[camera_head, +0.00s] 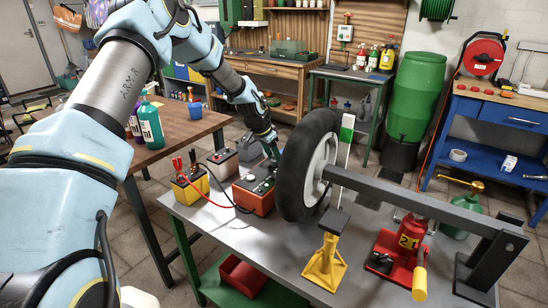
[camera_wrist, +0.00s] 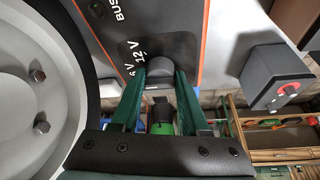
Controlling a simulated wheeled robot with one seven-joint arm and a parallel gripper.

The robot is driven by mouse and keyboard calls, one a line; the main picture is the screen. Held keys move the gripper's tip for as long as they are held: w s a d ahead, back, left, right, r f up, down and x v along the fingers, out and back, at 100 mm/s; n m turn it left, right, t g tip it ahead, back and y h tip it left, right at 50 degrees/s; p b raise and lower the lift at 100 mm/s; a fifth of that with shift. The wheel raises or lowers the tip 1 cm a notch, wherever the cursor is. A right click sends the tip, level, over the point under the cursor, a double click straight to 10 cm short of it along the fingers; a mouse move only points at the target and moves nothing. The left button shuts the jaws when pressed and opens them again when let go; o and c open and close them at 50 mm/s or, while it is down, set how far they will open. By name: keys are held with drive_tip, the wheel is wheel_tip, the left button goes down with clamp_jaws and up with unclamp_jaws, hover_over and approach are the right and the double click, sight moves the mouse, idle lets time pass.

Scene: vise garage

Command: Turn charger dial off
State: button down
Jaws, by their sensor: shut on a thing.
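The charger (camera_head: 252,197) is an orange and dark grey box on the grey metal table, left of the wheel. In the wrist view its dark panel (camera_wrist: 185,25) has an orange edge and white "6V", "12V" and "BUS" lettering. A round grey dial (camera_wrist: 160,66) sits on this panel near the lettering. My gripper (camera_wrist: 160,78) has its two green fingers shut on the dial, one on each side. In the head view my gripper (camera_head: 271,150) reaches down at the charger's back. The dial's pointer mark cannot be made out.
A large wheel (camera_head: 294,175) stands close right of my gripper; its pale hub (camera_wrist: 25,90) fills the left of the wrist view. A yellow battery (camera_head: 189,188) with clamps and cables stands left of the charger. A yellow stand (camera_head: 326,262) and red jack (camera_head: 405,250) are nearer.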

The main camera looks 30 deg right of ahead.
drive_tip(key=shift+b, duration=0.3)
drive_tip(key=shift+s+d+f+n+t+b, duration=0.15)
drive_tip(key=shift+n+t+b, duration=0.25)
drive_tip(key=shift+n+b, duration=0.55)
drive_tip(key=n+t+b, duration=0.1)
drive_tip(key=n, duration=0.2)
drive_tip(key=shift+y+b, duration=0.3)
drive_tip(key=n+t+y+b, duration=0.1)
drive_tip(key=n, duration=0.3)
drive_tip(key=shift+s+d, duration=0.1)
drive_tip(key=shift+r+n+t+y+b, duration=0.15)
drive_tip(key=shift+n+y, duration=0.15)
drive_tip(key=shift+n, duration=0.45)
drive_tip(key=shift+r+n+t+y+b, duration=0.15)
drive_tip(key=shift+n+y, duration=0.15)
drive_tip(key=shift+n, duration=0.4)
drive_tip(key=shift+f, duration=0.1)
drive_tip(key=shift+c, duration=2.2)
unclamp_jaws()
